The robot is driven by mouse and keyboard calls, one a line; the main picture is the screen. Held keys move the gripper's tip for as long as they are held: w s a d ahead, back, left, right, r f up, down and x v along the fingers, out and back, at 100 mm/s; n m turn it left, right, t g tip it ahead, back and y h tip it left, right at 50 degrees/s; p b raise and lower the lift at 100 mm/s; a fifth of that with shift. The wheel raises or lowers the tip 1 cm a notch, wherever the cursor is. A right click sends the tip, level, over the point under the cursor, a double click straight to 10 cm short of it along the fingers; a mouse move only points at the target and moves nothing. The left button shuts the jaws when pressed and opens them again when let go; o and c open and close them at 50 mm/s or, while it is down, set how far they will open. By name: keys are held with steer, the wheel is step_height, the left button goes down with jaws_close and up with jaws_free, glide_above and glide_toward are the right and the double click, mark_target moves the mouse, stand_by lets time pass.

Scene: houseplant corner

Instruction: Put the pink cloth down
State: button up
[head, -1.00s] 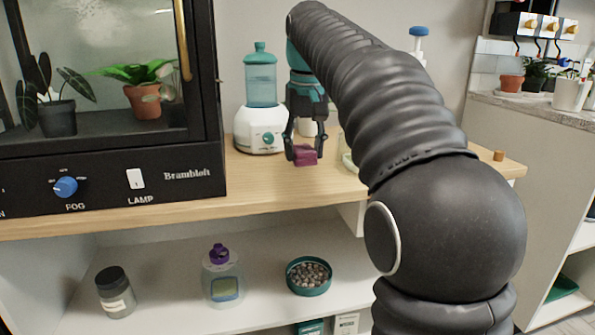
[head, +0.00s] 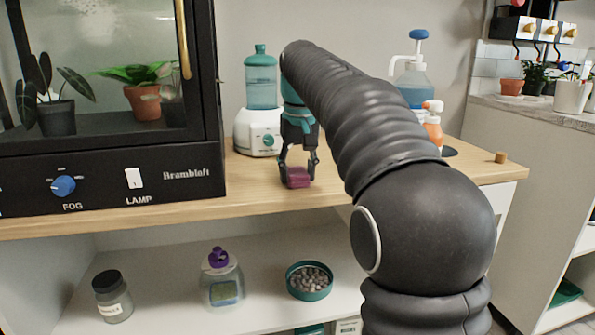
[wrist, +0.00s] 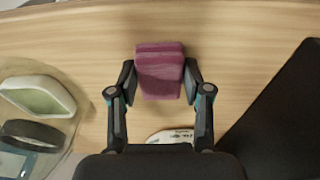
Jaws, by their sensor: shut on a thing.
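The pink cloth (head: 298,178) is a small folded, dark pink block. It also shows in the wrist view (wrist: 159,72) between the two fingertips. My gripper (head: 299,168) points down and is shut on the cloth; in the wrist view the fingers (wrist: 159,84) press on its two sides. The cloth is low over the wooden counter (head: 250,191), near its front edge. I cannot tell whether its underside touches the wood.
A white humidifier (head: 257,130) with a teal tank stands behind, left of my gripper. A black plant cabinet (head: 110,165) fills the left.

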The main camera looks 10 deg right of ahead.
mark_target(300, 176)
steer(key=o, duration=1)
steer(key=r+p, duration=0.1)
steer(key=r, duration=0.3)
steer(key=s+r+p, duration=0.1)
steer(key=r+p, duration=0.1)
steer(key=r, duration=0.2)
steer(key=r+p, duration=0.1)
steer(key=r, duration=0.3)
steer(key=shift+s+p, duration=0.35)
steer(key=shift+s, duration=0.05)
steer(key=shift+s, duration=0.1)
steer(key=shift+s+f+t+p, duration=0.25)
steer(key=shift+s+f+t, duration=0.4)
steer(key=shift+s+f, duration=3.65)
steer(key=shift+s+f+t+p, duration=0.25)
steer(key=shift+s+f+t, duration=0.35)
steer(key=shift+s+f, duration=3.7)
steer(key=shift+s+f+t+p, duration=0.25)
steer(key=shift+s+f+t, duration=0.4)
steer(key=shift+s+f, duration=3.65)
